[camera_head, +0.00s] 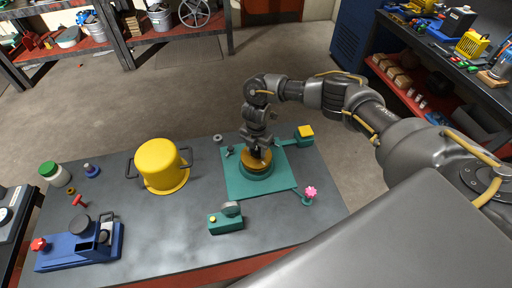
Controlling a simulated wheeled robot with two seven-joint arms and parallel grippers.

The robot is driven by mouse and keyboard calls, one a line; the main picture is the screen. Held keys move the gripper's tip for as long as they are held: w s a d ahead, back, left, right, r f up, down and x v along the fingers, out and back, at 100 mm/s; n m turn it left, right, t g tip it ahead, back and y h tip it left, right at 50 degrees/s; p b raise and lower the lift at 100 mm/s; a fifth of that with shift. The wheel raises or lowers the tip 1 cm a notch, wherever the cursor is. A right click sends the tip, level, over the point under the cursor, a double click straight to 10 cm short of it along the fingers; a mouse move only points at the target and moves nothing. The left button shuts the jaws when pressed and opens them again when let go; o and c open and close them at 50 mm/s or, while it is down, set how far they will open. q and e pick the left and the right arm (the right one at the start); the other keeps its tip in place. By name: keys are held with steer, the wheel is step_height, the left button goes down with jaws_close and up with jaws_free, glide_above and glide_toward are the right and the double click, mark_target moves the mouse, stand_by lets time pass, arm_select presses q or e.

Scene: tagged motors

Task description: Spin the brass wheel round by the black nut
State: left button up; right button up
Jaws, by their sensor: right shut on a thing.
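The brass wheel (249,165) lies flat on a round green base, which stands on a green plate (238,187) on the dark workbench. My right gripper (258,157) points down over the wheel and is shut at its upper side. The black nut is hidden or merges with the dark fingers, so I cannot make out its outline. My left gripper is not in view.
A yellow pot (163,168) stands left of the green plate. A small green device (227,219) sits in front, and a pink knob (310,191) is at the right. A blue fixture (80,246) is at the front left. The bench (170,225) between them is clear.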

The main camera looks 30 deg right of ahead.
steer(key=o, duration=1)
